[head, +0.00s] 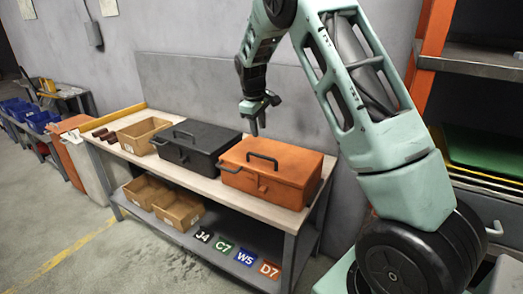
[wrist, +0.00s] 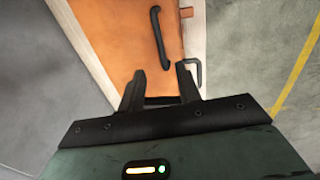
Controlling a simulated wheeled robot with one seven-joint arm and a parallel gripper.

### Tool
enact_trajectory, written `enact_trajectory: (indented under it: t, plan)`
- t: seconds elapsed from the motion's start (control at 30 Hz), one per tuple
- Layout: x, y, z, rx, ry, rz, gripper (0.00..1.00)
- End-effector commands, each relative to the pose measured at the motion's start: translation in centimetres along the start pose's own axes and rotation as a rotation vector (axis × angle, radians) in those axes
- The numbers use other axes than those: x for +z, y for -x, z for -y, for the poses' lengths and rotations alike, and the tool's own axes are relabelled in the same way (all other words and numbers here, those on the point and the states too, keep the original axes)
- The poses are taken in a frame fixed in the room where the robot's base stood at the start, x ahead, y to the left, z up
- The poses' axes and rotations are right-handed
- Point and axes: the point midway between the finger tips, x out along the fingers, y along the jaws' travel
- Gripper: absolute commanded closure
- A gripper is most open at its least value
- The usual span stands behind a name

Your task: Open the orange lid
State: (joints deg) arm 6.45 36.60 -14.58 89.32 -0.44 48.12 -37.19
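The orange box (head: 278,175) stands at the right end of the workbench. Its orange lid (head: 290,157) looks shut and has a black handle (head: 262,160) on top. A grey bar handle (head: 236,170) sticks out at its front left. In the wrist view the lid (wrist: 125,35) lies below my gripper, with its black handle (wrist: 158,38) ahead of the fingers and the bar handle (wrist: 199,75) by the right finger. My gripper (wrist: 160,72) is open and empty, its fingers apart. In the head view my gripper (head: 256,125) hangs above the back of the box.
A black box (head: 195,148) stands close to the left of the orange box, with a cardboard bin (head: 143,136) further left. More bins (head: 180,212) and labelled tiles (head: 245,257) are on the lower shelf. An orange rack (head: 430,45) stands at the right.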

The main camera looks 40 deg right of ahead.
Motion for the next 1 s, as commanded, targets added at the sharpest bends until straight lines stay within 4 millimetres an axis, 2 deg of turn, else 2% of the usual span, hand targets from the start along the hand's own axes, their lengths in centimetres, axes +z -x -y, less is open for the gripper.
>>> enact_trajectory:
  t: [0.3, 0.5, 0.7, 1.0]
  plan:
    - [0.1, -6.6, 0.0, -0.002, 0.000, 0.004, 0.66]
    - [0.0, -9.7, 0.0, -0.001, -0.001, 0.001, 0.66]
    - [0.0, -11.2, 0.0, 0.000, 0.000, 0.000, 0.66]
    - [0.0, -11.3, 0.0, 0.000, 0.000, -0.001, 0.66]
